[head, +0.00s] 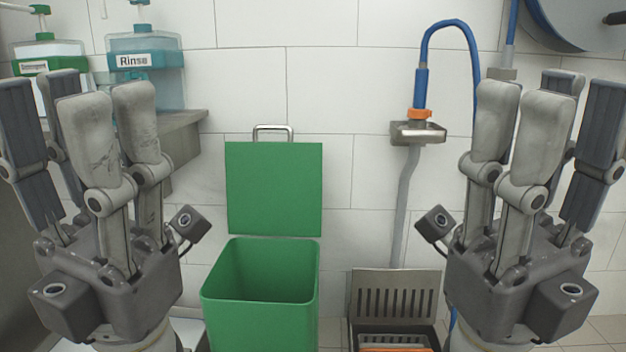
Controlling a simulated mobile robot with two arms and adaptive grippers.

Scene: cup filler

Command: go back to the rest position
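My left gripper (78,92) is raised at the left side of the head view, fingers pointing up. Its fingers stand apart and nothing shows between them. My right gripper (550,92) is raised in the same way at the right side, also with fingers apart and empty. Neither gripper touches anything that I can see.
A green bin (262,285) with its lid (273,190) up stands between my grippers. A blue hose (421,88) hangs on the tiled wall. Rinse (146,70) and green-labelled (48,58) containers are upper left.

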